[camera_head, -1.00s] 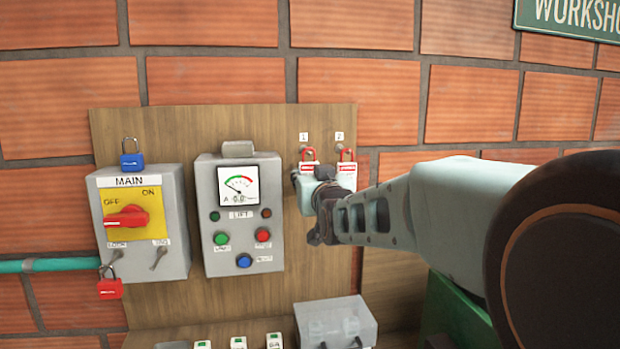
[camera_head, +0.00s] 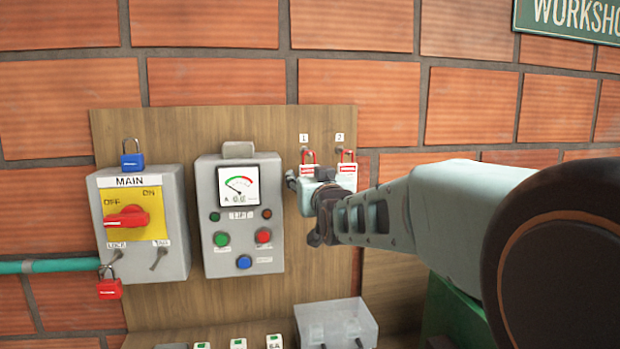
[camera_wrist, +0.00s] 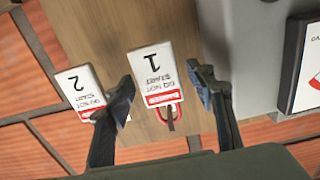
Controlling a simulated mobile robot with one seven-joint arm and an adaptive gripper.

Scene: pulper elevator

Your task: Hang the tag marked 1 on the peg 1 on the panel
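The tag marked 1 (camera_wrist: 151,72) is white with a red band and a red loop. In the wrist view its loop is around peg 1 (camera_wrist: 171,121), and the tag hangs against the wooden panel (camera_head: 190,135). It also shows in the head view (camera_head: 309,170), below the label 1. My gripper (camera_wrist: 164,92) is open, with one finger on each side of tag 1 and gaps visible between. The tag marked 2 (camera_wrist: 80,88) hangs beside it, just outside one finger; in the head view (camera_head: 346,168) it is partly behind my gripper.
A grey gauge box (camera_head: 238,255) stands left of the tags. The main switch box (camera_head: 148,255) is further left, with a blue padlock (camera_head: 132,160) above and a red padlock (camera_head: 110,288) below. A clear box (camera_head: 335,320) sits below my gripper.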

